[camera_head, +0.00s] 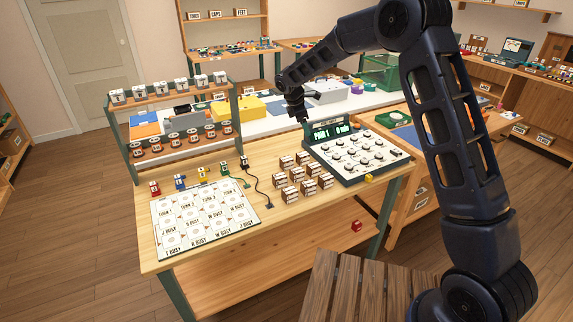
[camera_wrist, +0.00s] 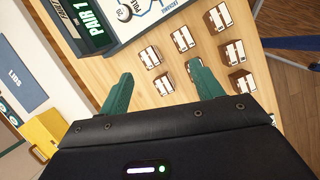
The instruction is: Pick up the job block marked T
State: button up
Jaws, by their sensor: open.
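Several brown job blocks (camera_head: 296,173) with white label faces stand in a cluster on the wooden workbench (camera_head: 230,158), beside the dial console (camera_head: 355,158). Their letters are too small to read in either view, so I cannot tell which is marked T. Blocks also show in the wrist view, one (camera_wrist: 235,52) right of the fingers and another (camera_wrist: 150,57) between them. My gripper (camera_head: 303,117) hangs above the bench's back edge, behind the blocks and near the console's display. In the wrist view its green fingers (camera_wrist: 160,72) are apart with nothing held, clear of the blocks.
A white card sheet (camera_head: 203,219) lies at the bench's front left, with small coloured plugs (camera_head: 180,183) behind it and a black cord (camera_head: 258,192). A two-tier rack (camera_head: 170,118) stands at the back left. A red cube (camera_head: 356,226) sits on the lower shelf.

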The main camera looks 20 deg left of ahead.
aim_at(285, 159)
jog(key=s+a+f+n, duration=0.3)
jog(key=a+f+n, duration=0.1)
jog(key=a+f, duration=0.6)
jog(key=x, duration=1)
jog(key=shift+w+f, duration=0.25)
jog(key=shift+w, duration=0.25)
jog(key=c, duration=1.1)
